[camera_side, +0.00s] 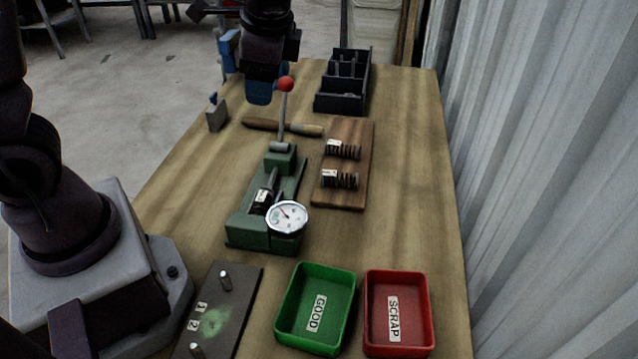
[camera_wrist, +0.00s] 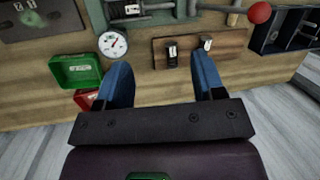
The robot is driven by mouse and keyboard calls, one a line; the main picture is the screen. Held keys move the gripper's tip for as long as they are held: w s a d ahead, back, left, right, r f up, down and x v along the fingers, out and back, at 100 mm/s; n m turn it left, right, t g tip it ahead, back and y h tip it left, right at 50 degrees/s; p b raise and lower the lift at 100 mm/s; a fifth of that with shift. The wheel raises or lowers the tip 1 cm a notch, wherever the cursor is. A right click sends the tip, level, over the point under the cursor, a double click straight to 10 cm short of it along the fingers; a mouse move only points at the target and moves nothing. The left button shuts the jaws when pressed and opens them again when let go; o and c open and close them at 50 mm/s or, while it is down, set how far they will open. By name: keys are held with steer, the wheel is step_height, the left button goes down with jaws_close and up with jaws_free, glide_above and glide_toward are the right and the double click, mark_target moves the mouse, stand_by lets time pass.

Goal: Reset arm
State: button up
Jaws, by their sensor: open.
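My gripper (camera_side: 260,95) hangs over the far part of the bench, by the red knob (camera_side: 285,84) of a lever in the side view. In the wrist view its two blue fingers (camera_wrist: 160,66) are spread wide, with nothing between them. The green test fixture (camera_side: 262,232) stands mid-bench with its round dial gauge (camera_side: 287,217) facing the side camera. The lever stands nearly upright. A small dark piece with a white label (camera_side: 263,197) sits in the fixture behind the dial. Part of the fixture is cut off in the wrist view.
A wooden board (camera_side: 346,196) holds two labelled springs. A black divided box (camera_side: 340,103) stands behind it. The green GOOD tray (camera_side: 316,347) and red SCRAP tray (camera_side: 400,350) look empty. A numbered dark plate (camera_side: 238,290) has two pegs. A wooden-handled tool (camera_side: 300,130) lies across. A corrugated wall borders the right.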

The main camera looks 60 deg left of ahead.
steer(key=s+d+r+n+t+h, duration=0.3)
steer(key=s+r+n, duration=0.4)
steer(key=s, duration=0.5)
steer(key=shift+s+d+r+t, duration=0.45)
steer(key=shift+r+t, duration=0.2)
steer(key=shift+t, duration=0.75)
